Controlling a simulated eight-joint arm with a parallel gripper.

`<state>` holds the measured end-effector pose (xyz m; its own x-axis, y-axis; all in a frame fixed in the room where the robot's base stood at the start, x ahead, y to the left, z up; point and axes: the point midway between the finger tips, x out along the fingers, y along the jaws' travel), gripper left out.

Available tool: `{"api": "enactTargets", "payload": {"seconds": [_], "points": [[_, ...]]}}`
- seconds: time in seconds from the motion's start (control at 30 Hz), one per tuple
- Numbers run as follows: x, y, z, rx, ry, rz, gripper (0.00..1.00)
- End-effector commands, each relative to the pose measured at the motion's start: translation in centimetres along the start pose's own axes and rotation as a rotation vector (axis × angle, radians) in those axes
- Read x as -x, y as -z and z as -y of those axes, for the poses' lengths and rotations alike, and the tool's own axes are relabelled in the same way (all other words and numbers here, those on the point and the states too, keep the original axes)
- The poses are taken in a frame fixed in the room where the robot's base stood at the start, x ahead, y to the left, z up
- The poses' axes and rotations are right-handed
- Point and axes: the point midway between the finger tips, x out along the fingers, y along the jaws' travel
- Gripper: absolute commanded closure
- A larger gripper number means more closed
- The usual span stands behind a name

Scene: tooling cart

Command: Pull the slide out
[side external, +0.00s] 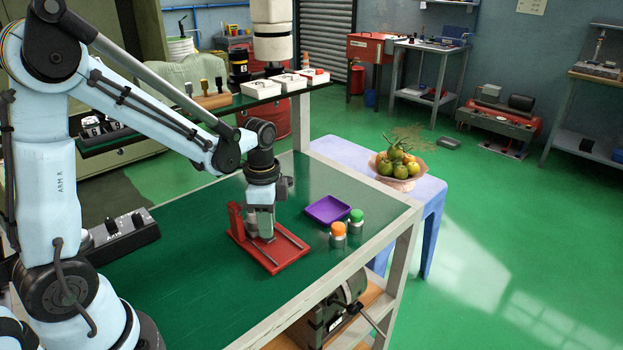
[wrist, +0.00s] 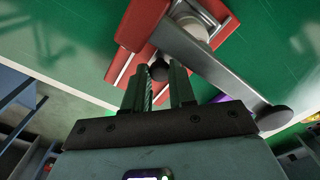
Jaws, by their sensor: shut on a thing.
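A red fixture (side external: 283,262) with an upright red end plate (side external: 236,218) and thin metal rails lies on the green bench top. It also shows at the top of the wrist view (wrist: 146,25). My gripper (side external: 262,235) reaches down over the fixture, near its upright plate. In the wrist view my two fingers (wrist: 161,88) are shut around a small dark knob (wrist: 159,70), which I take to be the slide's. The slide's body is largely hidden behind my gripper in the side view. A grey lever (wrist: 225,80) with a black ball end crosses the fixture beside my fingers.
A purple tray (side external: 327,210), an orange-topped jar (side external: 338,234) and a green-topped jar (side external: 356,220) stand right of the fixture, near the bench edge. A black control box (side external: 125,236) sits at left. The bench between box and fixture is clear.

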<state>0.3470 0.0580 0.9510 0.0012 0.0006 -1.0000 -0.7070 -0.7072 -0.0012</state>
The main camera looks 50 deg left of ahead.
Motion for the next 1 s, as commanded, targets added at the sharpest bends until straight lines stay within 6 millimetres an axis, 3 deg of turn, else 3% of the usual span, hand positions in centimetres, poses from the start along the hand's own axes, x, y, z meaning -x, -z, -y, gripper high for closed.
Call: {"api": "enactTargets", "payload": {"seconds": [0.23,0.6,0.97,1.0], "points": [[0.0,0.4,-0.4,-0.003,-0.001,0.0,1.0],[0.0,4.6,-4.5,-0.004,-0.001,0.0,1.0],[0.0,4.9,-4.8,0.0,0.0,0.0,1.0],[0.0,4.9,-4.8,0.0,0.0,0.0,0.71]]}}
